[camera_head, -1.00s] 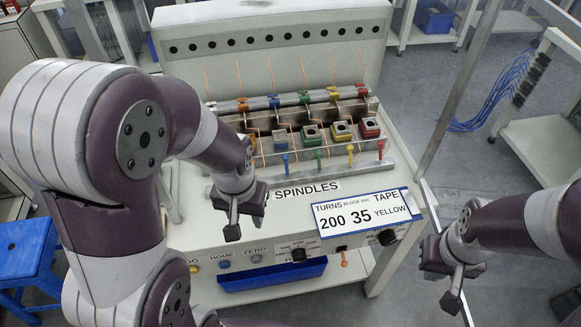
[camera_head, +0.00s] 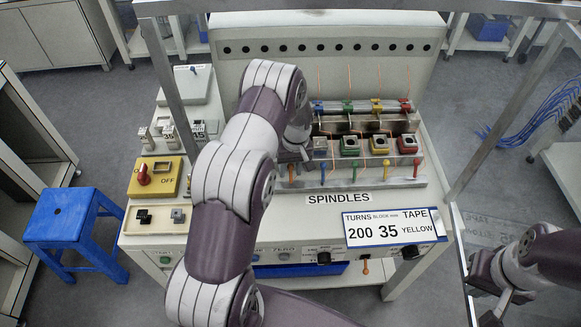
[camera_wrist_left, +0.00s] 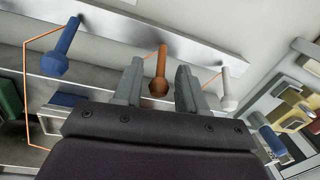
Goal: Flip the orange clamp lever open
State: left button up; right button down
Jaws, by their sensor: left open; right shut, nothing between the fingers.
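The orange clamp lever (camera_wrist_left: 159,70) shows in the left wrist view, standing out from the metal rail. It lies between the two open fingers of my left gripper (camera_wrist_left: 160,85), with gaps to both fingers. My right gripper (camera_head: 496,303) is shut and empty at the lower right, away from the machine.
A blue lever (camera_wrist_left: 61,47) and a white lever (camera_wrist_left: 228,88) flank the orange one. Thin copper wires run close by. Coloured blocks (camera_head: 379,144) stand behind the levers.

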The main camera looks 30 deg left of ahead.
aim_at(291, 181)
pick_arm(q)
jog(key=shift+f, duration=0.55)
grip_shut()
jog(key=shift+f+b, duration=0.1)
jog(key=shift+b, duration=0.4)
jog(key=t+y+b, duration=0.1)
jog(key=b, duration=0.6)
jog(key=s+f+t+y+b, duration=0.1)
jog(key=t+b, duration=0.1)
jog(key=b, duration=0.6)
jog(key=s+d+f+t+y+b, duration=0.1)
jog(key=t+b, duration=0.1)
jog(key=b, duration=0.6)
jog(key=shift+d, duration=0.1)
jog(key=t+y+b, duration=0.1)
jog(key=b, duration=0.8)
jog(key=s+t+y+b, duration=0.1)
jog(key=t+b, duration=0.1)
jog(key=b, duration=0.6)
jog(key=d+r+t+y+b, duration=0.1)
jog(key=b, duration=0.8)
jog(key=shift+s+n+t+b, duration=0.3)
jog(key=shift+s+t+b, duration=0.05)
jog(key=shift+s+t, duration=0.05)
jog(key=shift+r+b, duration=0.35)
jog(key=shift+b, duration=0.35)
